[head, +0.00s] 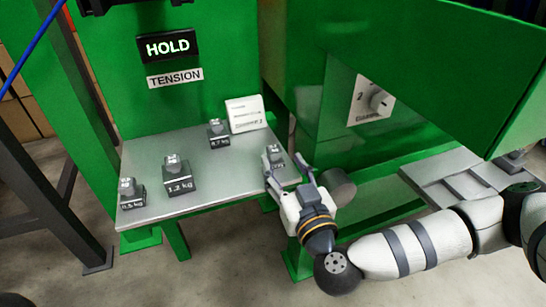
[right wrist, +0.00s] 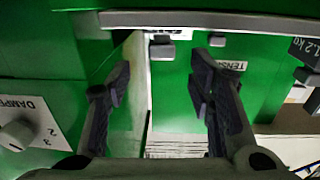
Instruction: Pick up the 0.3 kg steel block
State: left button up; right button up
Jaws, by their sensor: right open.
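Several dark grey steel blocks with knobs stand on the grey shelf (head: 225,183). One small block (head: 276,154) is at the shelf's right end, between or just behind the fingers of my right gripper (head: 280,163); its label is too small and covered to read. My right gripper is open. In the right wrist view, a grey block (right wrist: 162,47) shows between the open fingers (right wrist: 160,82), beyond their tips, with no contact visible. The small block at the front left (head: 132,194) has a label that I cannot read surely. My left gripper is not in view.
A 1.2 kg block (head: 180,177) stands left of centre, and another block (head: 218,134) stands at the back by a white card (head: 245,114). A green wall with HOLD and TENSION signs rises behind. A green housing with a dial (head: 380,101) is close at the right.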

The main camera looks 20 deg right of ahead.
aim_at(277, 152)
jog(key=w+b, duration=0.1)
jog(key=w, duration=0.4)
jog(key=shift+f, duration=0.15)
grip_shut()
jog(key=shift+r, duration=0.2)
